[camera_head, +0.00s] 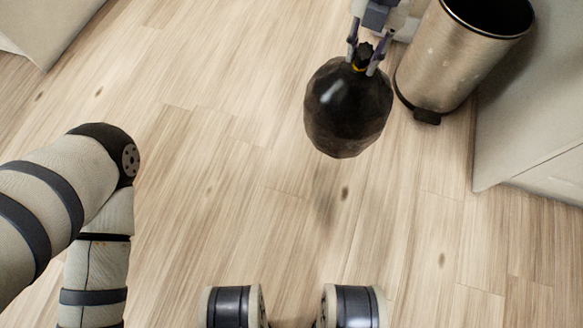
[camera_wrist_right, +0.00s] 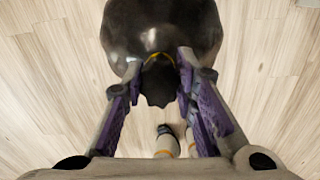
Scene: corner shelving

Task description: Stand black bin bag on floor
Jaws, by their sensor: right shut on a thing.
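A full black bin bag (camera_head: 346,108), tied at its neck with a yellow tie, hangs in the upper middle of the head view. My right gripper (camera_head: 365,62) is shut on the neck of the bag. The bag is upright, and a faint shadow lies on the floor below it, so it seems to be held above the floor. In the right wrist view the bag (camera_wrist_right: 165,25) sits beyond the fingers, and its gathered top is between the fingertips (camera_wrist_right: 160,68). My left arm shows at the left of the head view, but its gripper is not visible.
A metal pedal bin (camera_head: 455,55), open at the top, stands just right of the bag. A pale cabinet (camera_head: 530,125) is at the right edge, and another pale unit (camera_head: 50,25) at the top left. The wooden floor (camera_head: 230,150) in the middle is clear.

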